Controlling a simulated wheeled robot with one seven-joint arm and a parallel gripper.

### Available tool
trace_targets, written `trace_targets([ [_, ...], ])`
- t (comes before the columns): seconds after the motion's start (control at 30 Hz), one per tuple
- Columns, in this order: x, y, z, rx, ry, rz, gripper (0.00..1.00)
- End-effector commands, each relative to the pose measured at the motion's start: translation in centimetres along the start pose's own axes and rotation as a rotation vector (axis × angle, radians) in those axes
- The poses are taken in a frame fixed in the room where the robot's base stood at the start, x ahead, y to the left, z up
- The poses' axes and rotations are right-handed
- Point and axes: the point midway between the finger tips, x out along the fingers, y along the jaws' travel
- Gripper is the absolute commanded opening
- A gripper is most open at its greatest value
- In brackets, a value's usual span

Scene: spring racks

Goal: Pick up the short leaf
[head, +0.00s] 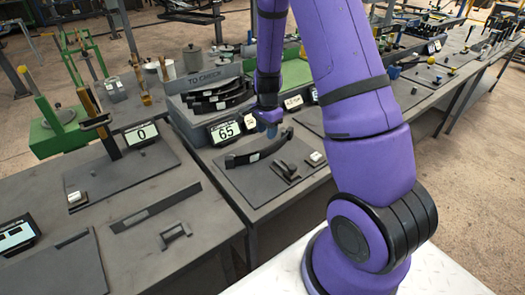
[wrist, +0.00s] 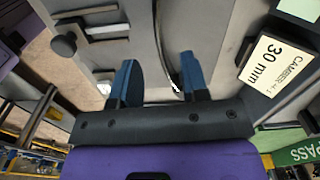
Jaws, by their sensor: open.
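A curved black leaf (head: 258,150) with a white label lies on the dark mat of the middle bench in the head view. In the wrist view a thin dark curved edge (wrist: 161,45), probably this leaf, runs between the fingers. My gripper (head: 268,127) is above the leaf's right half, and its open fingers (wrist: 157,82) are apart on either side of that edge. I see no contact. Several similar black leaves (head: 217,98) lie in the grey "TO CHECK" tray (head: 190,83). I cannot tell from lengths which leaf is the short one.
A display reading 65 (head: 225,133) stands behind the leaf. A small dark fixture (head: 286,172) and a white-topped button box (head: 316,159) sit in front and to the right. A "30 mm" camber card (wrist: 277,60) and a green PASS sign (wrist: 298,153) are on the wrist view's right.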

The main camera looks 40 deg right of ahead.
Motion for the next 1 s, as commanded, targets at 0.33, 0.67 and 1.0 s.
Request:
trace_targets([
  [0.33, 3.7, 0.1, 0.0, 0.000, 0.000, 0.000, 0.41],
  [0.67, 7.6, 0.2, -0.2, -0.001, -0.001, 0.002, 0.41],
  [1.0, 8.9, 0.2, -0.2, -0.002, 0.000, -0.001, 0.41],
])
